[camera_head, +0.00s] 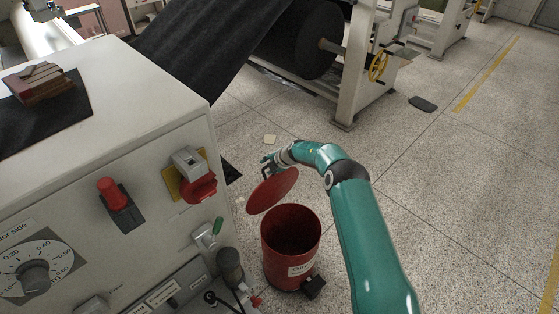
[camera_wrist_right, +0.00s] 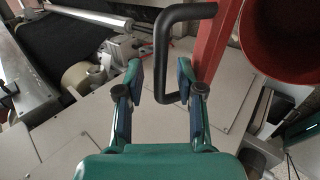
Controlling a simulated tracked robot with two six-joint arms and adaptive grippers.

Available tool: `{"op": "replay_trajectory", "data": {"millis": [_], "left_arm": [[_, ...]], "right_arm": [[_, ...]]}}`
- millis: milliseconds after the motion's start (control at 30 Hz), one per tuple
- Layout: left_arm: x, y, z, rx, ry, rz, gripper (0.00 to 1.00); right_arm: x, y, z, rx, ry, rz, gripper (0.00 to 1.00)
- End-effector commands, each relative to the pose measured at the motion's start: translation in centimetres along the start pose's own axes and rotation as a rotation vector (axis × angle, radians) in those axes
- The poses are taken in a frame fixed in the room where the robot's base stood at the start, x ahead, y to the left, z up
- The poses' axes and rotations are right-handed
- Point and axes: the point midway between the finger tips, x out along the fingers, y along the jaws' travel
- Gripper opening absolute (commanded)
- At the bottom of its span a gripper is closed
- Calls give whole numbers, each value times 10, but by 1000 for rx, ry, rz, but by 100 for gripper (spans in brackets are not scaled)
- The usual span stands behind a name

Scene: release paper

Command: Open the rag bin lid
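The red rag bin (camera_head: 287,262) stands on the floor beside the white machine, its mouth uncovered and its dark inside showing. Its red lid (camera_head: 272,192) is raised and steeply tilted behind the bin's left rim; I cannot tell whether they touch. My right gripper (camera_head: 268,165) is at the lid's upper side. In the right wrist view, the gripper's fingers (camera_wrist_right: 160,80) are apart, with the lid's black handle (camera_wrist_right: 162,50) reaching between them, nearer the right finger. The lid shows edge-on as a red strip (camera_wrist_right: 209,45), and the bin (camera_wrist_right: 290,40) is at upper right. My left gripper is not in view.
A white machine cabinet (camera_head: 125,150) with a red knob and switches stands left of the bin. A black pedal (camera_head: 314,287) is at the bin's front. A large black fabric roll (camera_head: 300,40) is behind. The floor at the right is mostly clear.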

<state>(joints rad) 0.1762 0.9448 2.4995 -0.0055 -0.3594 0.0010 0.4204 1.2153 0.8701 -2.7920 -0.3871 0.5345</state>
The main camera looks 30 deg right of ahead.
Motion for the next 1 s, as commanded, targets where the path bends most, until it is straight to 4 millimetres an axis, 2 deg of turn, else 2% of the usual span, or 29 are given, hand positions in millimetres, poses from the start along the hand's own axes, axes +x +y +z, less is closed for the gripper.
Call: {"op": "replay_trajectory", "data": {"millis": [233,500,633,800,1000], "left_arm": [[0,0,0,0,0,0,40],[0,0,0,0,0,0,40],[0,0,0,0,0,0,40],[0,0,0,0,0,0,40],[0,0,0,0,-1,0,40]], "right_arm": [[-28,1,1,2,-2,1,37],[-78,3,2,1,-3,1,37],[-97,3,2,0,-2,0,37],[-109,2,2,1,-1,-1,37],[-111,2,2,0,-1,-1,37]]}}
